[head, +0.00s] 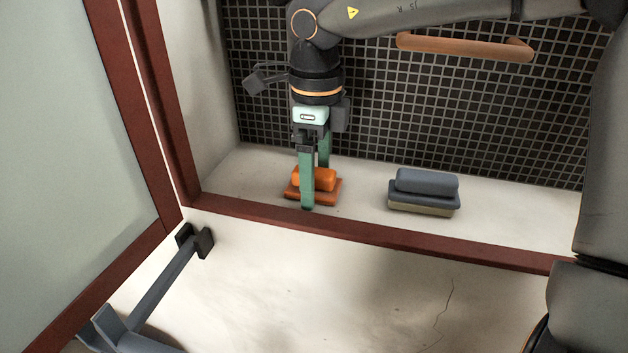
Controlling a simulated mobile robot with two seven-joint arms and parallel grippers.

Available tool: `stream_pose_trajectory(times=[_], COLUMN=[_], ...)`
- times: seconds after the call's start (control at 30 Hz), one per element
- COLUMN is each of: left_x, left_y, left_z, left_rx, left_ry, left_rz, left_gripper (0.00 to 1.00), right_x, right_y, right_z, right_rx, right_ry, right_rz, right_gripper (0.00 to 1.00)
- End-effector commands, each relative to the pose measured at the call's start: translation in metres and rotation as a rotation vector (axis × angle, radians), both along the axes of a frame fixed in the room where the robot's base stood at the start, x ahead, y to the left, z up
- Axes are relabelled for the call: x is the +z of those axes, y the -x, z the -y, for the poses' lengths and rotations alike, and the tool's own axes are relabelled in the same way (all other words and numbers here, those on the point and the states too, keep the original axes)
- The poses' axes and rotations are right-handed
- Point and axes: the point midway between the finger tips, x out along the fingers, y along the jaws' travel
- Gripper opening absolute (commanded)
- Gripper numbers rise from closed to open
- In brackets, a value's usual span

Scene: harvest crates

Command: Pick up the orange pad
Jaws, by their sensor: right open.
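The orange pad (328,183), a rounded block on a wider, darker orange base, sits on the pale ledge behind the dark red rail. My right gripper (314,186) points down at it, with its green fingers apart. The near finger passes in front of the pad and hides part of it. The far finger goes down behind the pad's upper block, and its tip is hidden. I cannot tell whether either finger touches the pad. My left gripper is not in view.
A grey-blue pad (427,183) on a beige base sits to the right on the same ledge. The dark red rail (370,234) runs along the front. A framed pale panel (75,150) stands left, near a grey bar (160,285). A copper-coloured handle (465,46) is on the tiled wall.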

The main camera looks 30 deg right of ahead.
Motion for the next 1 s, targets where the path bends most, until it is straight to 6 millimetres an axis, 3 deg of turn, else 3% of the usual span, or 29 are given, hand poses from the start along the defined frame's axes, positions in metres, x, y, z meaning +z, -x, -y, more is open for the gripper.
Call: stream_pose_trajectory(times=[0.07, 0.73, 1.0], left_x=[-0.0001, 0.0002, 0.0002], left_y=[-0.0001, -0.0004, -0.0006], left_z=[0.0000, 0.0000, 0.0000], left_rx=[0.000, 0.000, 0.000], left_ry=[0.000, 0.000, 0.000], left_rz=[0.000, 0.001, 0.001], left_gripper=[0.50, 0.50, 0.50], right_x=[0.0001, 0.0005, 0.0016], right_y=[-0.0001, -0.0001, -0.0002], right_z=[0.0001, 0.0001, -0.0001], right_rx=[0.000, 0.000, 0.000], right_ry=[0.000, 0.000, -0.001], right_rz=[0.000, 0.000, 0.001], right_gripper=[0.94, 0.19, 0.19])
